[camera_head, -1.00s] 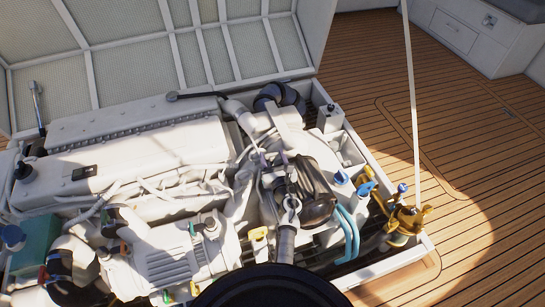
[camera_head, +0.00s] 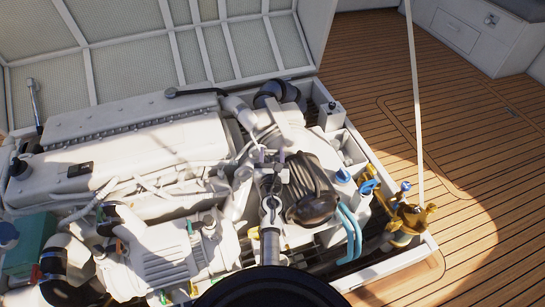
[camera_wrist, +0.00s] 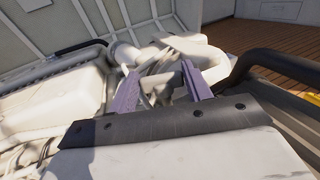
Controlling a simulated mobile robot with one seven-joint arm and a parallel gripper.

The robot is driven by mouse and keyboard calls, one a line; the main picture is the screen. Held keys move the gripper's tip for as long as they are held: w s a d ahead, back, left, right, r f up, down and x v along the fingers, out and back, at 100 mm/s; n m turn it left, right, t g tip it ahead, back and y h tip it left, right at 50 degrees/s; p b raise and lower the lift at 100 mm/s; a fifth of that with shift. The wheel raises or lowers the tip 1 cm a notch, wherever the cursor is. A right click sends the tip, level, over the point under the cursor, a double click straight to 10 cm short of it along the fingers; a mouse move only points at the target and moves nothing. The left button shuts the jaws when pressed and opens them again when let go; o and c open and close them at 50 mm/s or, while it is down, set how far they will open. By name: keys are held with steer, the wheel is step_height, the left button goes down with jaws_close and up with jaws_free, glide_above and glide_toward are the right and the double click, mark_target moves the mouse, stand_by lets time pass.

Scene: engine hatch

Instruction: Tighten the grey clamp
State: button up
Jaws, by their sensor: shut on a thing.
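My gripper (camera_head: 271,160) reaches over the engine from the bottom middle of the head view, with its tips among pale pipes. In the wrist view my gripper (camera_wrist: 160,73) shows two purple fingers with a gap between them. A grey, bar-like piece, which looks like the grey clamp (camera_wrist: 168,79), lies across this gap between the fingers. The jaws are shut on it. In the head view the clamp is too small and too hidden by my gripper to make out.
The white engine cover (camera_head: 130,135) is to the left. Blue hoses (camera_head: 350,232) and a brass fitting (camera_head: 408,215) are at the right. The wooden deck (camera_head: 480,150) beyond is clear.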

steer(key=m+h, duration=0.1)
steer(key=m+h+b, duration=0.1)
steer(key=h, duration=0.1)
steer(key=m+h+b, duration=0.1)
steer(key=shift+w+a+g+h, duration=0.1)
steer(key=shift+a+g+h, duration=0.2)
steer(key=shift+a, duration=0.05)
steer(key=m+g+h, duration=0.1)
steer(key=m+h, duration=0.1)
steer(key=h, duration=0.1)
steer(key=m+g+h+b, duration=0.1)
steer(key=h, duration=0.1)
steer(key=shift+w+a+r+m+g, duration=0.2)
steer(key=shift+a+m+g, duration=0.1)
steer(key=shift+m, duration=0.1)
steer(key=m+g+h+b, duration=0.1)
steer(key=m+g+h, duration=0.2)
steer(key=h, duration=0.1)
steer(key=shift+w+a+m+g, duration=0.1)
steer(key=shift+w+m+g, duration=0.05)
steer(key=shift+m+g, duration=0.2)
steer(key=shift+w+f+m+g+h+b, duration=0.1)
steer(key=shift+m+g+h+b, duration=0.4)
steer(key=shift+m+g+h, duration=0.6)
steer(key=shift+w+m+g+h+b, duration=0.1)
steer(key=shift+m+g+h+b, duration=0.45)
steer(key=shift+g, duration=1)
steer(key=shift+m+g, duration=0.3)
steer(key=o, duration=1)
